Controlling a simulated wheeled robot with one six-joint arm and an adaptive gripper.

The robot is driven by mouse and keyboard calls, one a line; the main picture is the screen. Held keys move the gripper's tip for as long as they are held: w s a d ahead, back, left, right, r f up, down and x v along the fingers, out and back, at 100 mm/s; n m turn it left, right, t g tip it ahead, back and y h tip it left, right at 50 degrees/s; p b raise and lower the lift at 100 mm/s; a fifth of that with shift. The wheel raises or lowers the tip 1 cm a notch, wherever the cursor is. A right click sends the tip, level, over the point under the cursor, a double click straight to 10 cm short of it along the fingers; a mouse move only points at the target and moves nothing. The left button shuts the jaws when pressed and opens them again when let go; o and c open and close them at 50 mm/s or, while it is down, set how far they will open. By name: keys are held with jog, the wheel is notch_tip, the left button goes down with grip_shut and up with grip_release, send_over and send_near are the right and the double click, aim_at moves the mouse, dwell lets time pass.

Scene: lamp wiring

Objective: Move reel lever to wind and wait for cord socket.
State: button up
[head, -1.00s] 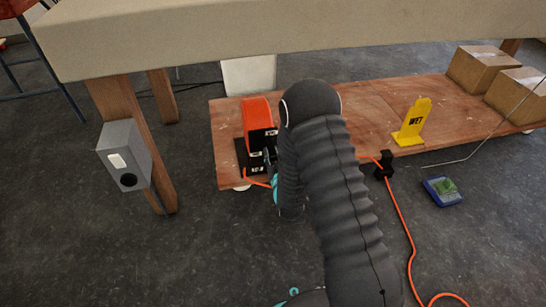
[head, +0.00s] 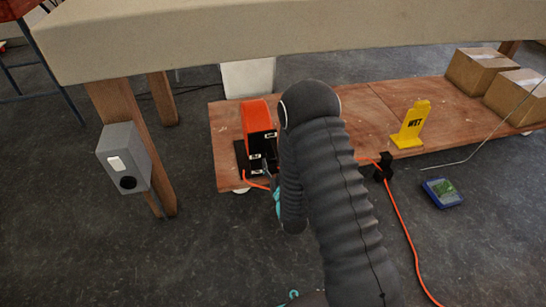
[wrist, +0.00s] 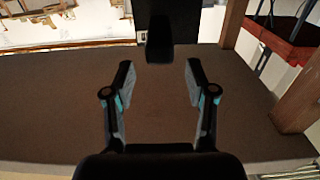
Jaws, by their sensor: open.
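The cord reel (head: 258,118) is orange with a black front and white labels. It stands on the low wooden platform, left of my arm. The orange cord (head: 397,212) comes out from behind my arm, passes a black guide (head: 384,167) at the platform's edge and runs down over the floor out of the picture. No cord socket shows. In the wrist view my gripper (wrist: 159,75) is open, with a dark block (wrist: 159,48), perhaps the reel lever, just beyond and between its fingertips. I cannot tell if they touch. My arm hides most of the gripper in the head view.
A grey box (head: 124,157) with a dark round hole is on the table leg. A yellow sign (head: 411,125) and cardboard boxes (head: 480,72) stand on the platform (head: 375,105). A blue device (head: 442,192) lies on the floor. The tabletop (head: 280,30) overhangs the platform.

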jog(key=v, duration=0.7)
jog(key=shift+s, duration=0.35)
jog(key=shift+d, duration=0.15)
